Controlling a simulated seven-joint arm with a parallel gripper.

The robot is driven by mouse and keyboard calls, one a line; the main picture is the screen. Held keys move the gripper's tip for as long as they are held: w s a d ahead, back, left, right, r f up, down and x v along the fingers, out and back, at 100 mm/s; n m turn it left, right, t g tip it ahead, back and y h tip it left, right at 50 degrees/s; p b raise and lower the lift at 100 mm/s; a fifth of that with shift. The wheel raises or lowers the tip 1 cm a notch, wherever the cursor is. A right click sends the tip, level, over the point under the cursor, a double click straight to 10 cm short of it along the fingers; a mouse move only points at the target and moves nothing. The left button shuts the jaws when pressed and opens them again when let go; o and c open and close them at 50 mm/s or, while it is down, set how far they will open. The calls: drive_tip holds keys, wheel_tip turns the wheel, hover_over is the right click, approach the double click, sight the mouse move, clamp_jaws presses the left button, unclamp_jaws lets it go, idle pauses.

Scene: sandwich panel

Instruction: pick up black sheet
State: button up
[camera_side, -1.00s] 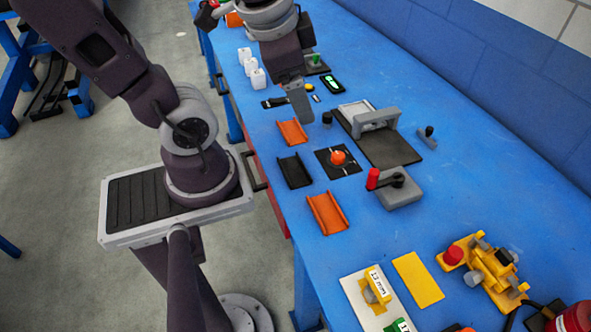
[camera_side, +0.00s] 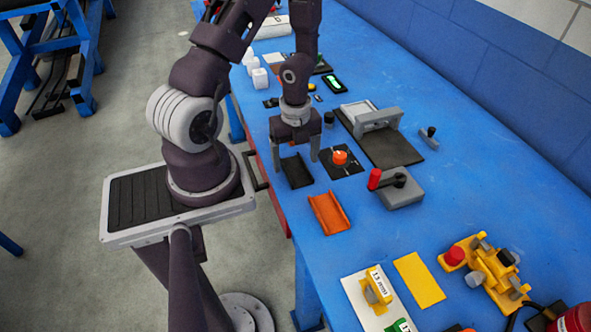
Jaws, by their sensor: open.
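The black sheet (camera_side: 297,173) lies on the blue table near its left edge, with slightly raised sides. My gripper (camera_side: 296,161) points down above the far end of the black sheet, with its two fingers spread apart and nothing between them. I cannot tell exactly how high the fingertips are over the table. An orange sheet (camera_side: 329,213) lies just in front of the black one. The spot behind the black sheet is hidden by my gripper.
A black square plate with an orange knob (camera_side: 340,158) sits close to the right finger. A grey block with a red-tipped lever (camera_side: 401,190) and a dark plate with a grey bracket (camera_side: 392,149) stand further right. White cubes (camera_side: 260,77) stand at the back left.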

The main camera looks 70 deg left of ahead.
drive_tip(key=shift+s+d+f, duration=0.15)
drive_tip(key=shift+f, duration=0.35)
drive_tip(key=shift+w+a+f, duration=0.2)
drive_tip(key=shift+f, duration=0.3)
drive_tip(key=c, duration=1.5)
drive_tip(key=shift+o, duration=0.2)
